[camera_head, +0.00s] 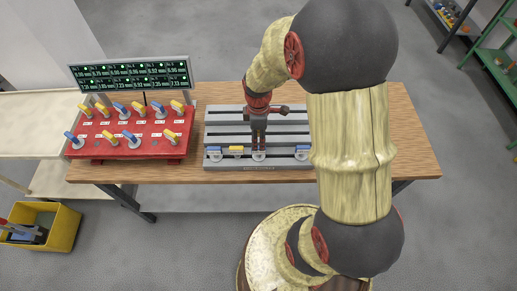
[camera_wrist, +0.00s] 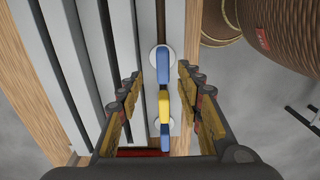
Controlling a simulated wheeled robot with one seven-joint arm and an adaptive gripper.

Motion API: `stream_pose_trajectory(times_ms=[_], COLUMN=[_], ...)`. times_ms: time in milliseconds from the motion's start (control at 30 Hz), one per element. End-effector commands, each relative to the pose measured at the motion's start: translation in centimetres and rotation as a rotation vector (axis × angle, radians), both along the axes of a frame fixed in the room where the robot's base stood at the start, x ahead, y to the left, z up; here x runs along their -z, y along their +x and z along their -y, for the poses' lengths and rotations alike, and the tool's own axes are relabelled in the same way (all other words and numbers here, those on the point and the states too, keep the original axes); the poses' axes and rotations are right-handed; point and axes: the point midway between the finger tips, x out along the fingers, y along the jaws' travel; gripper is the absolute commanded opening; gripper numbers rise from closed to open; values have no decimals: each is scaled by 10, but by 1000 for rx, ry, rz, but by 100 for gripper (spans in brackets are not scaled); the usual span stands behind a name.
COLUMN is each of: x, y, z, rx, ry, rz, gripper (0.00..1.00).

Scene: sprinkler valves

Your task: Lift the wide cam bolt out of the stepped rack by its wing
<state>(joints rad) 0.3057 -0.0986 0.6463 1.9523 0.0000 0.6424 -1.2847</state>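The grey stepped rack (camera_head: 227,115) stands on the wooden table, with slots running across it. Several winged bolts sit along its front edge: a blue one (camera_head: 215,152) at the left, a yellow one (camera_head: 236,150) beside it, and a blue one (camera_head: 301,152) at the right. My gripper (camera_head: 259,146) points down over a bolt with a pale round base, whose wing it hides in the head view. In the wrist view my gripper (camera_wrist: 160,88) is open, with a blue wing (camera_wrist: 163,65) on a round white base between or just beyond its fingertips. I cannot tell which bolt is the wide cam one.
A red panel (camera_head: 128,142) with yellow and blue levers stands left of the rack, with a display board (camera_head: 131,75) behind it. The table right of the rack (camera_head: 406,145) looks clear. A yellow bin (camera_head: 62,228) sits on the floor at the left.

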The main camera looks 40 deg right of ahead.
Motion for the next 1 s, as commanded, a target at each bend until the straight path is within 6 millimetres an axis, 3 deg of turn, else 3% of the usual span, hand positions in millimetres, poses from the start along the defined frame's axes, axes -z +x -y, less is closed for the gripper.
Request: stream_pose_trajectory(times_ms=[567, 800, 1000], x=[64, 65, 65], y=[-4, -4, -4], z=[-2, -2, -2], rx=[2, 2, 2], ry=[1, -1, -1], rz=[-1, 1, 1], gripper=[36, 36, 25])
